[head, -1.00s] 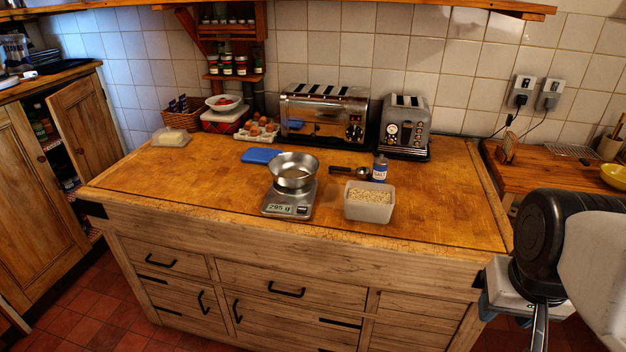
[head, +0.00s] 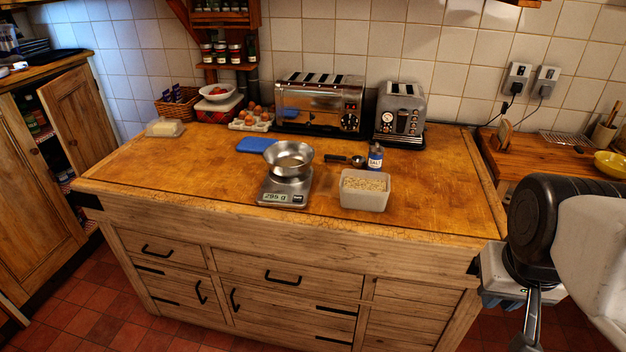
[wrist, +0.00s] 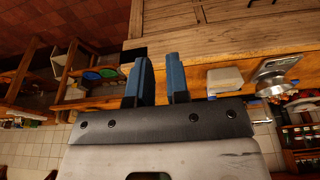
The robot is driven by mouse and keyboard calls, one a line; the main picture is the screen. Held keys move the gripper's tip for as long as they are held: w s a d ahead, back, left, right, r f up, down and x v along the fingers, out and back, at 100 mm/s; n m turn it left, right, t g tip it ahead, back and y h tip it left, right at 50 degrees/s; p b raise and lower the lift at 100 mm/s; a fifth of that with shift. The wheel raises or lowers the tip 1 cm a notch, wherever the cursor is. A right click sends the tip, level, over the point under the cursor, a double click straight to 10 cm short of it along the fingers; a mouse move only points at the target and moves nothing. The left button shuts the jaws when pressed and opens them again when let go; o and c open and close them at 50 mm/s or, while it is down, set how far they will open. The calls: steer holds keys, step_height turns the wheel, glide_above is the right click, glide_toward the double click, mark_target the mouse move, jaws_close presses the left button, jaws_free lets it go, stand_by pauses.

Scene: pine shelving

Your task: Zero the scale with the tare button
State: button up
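The kitchen scale (head: 284,189) stands near the front edge of the wooden worktop with a steel bowl (head: 289,158) on it. Its lit display (head: 277,197) shows a three-digit gram reading, about 295 or 299 g. A small dark panel (head: 298,198), which may hold the tare button, sits right of the display; its label is too small to read. The wrist view, which is turned over, shows the scale (wrist: 270,68) at the right. My gripper (wrist: 159,62) is well away from it, beyond the worktop's right front corner. Its two blue fingers are apart with nothing between them.
A tub of oats (head: 364,190) stands just right of the scale. A salt jar (head: 375,157), a dark scoop (head: 345,159) and a blue cloth or pad (head: 264,145) lie behind. Toasters (head: 320,105) line the back wall. The worktop left of the scale is clear.

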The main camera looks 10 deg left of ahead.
jaws_close()
stand_by(0.3)
steer(key=shift+w, duration=0.1)
stand_by(1.1)
steer(key=w+a+h, duration=0.1)
steer(key=w+a, duration=0.4)
steer(key=w, duration=0.4)
steer(key=w+a+h, duration=0.2)
steer(key=w+a, duration=0.2)
steer(key=w, duration=0.5)
steer(key=w+a+h, duration=0.1)
steer(key=w+a, duration=0.4)
steer(key=w, duration=0.4)
steer(key=w+a+f+t+h, duration=0.1)
steer(key=w+a+f, duration=0.2)
steer(key=a, duration=0.6)
steer(key=w+a+f+t, duration=0.1)
steer(key=w+a+f, duration=0.3)
steer(key=w+a, duration=0.3)
steer(key=w+a+f+t+h, duration=0.1)
steer(key=w+a+f, duration=0.2)
steer(key=w+a, duration=0.3)
steer(key=a, duration=0.5)
steer(key=shift+a+f+t+h, duration=0.15)
steer(key=shift+a+t+h, duration=0.15)
steer(key=shift+a, duration=0.05)
